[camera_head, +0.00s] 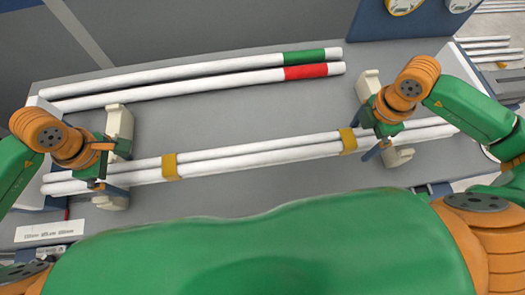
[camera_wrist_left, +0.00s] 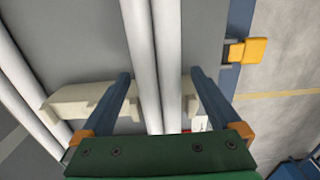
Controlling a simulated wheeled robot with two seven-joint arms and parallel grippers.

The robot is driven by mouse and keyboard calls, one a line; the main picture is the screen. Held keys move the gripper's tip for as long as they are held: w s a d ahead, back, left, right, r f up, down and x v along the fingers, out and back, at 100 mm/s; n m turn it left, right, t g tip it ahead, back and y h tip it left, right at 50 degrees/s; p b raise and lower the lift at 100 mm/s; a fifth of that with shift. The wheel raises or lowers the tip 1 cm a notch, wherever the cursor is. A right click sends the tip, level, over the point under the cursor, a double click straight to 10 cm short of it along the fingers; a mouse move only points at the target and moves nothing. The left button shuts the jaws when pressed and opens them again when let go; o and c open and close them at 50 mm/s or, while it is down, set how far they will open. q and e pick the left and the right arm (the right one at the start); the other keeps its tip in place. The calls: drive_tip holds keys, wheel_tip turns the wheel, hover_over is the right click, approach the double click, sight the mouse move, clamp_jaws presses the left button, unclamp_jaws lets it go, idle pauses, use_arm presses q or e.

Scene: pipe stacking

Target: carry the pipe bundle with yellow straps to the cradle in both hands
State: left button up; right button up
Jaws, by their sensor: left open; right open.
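The pipe bundle (camera_head: 255,155), white pipes with yellow straps (camera_head: 170,167) (camera_head: 348,140), lies across the front of the grey table and passes between the upright ends of a left cream holder (camera_head: 120,122) and a right cream holder (camera_head: 398,157). I cannot tell whether these holders are the cradle. My left gripper (camera_head: 105,170) is open at the bundle's left part; in the left wrist view its blue fingers stand on either side of the pipes (camera_wrist_left: 155,50), apart from them. My right gripper (camera_head: 376,132) is open over the bundle, right of the right strap; its fingertips are partly hidden.
A white label (camera_head: 50,231) is at the front left edge.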

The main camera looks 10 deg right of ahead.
use_arm(q)
drive_tip(key=shift+w, duration=0.1)
drive_tip(key=shift+c, duration=0.2)
use_arm(e)
drive_tip(key=shift+w, duration=0.1)
drive_tip(key=shift+c, duration=0.2)
use_arm(q)
clamp_jaws()
use_arm(e)
clamp_jaws()
use_arm(q)
drive_tip(key=shift+r, duration=0.1)
use_arm(e)
drive_tip(key=shift+r, duration=0.1)
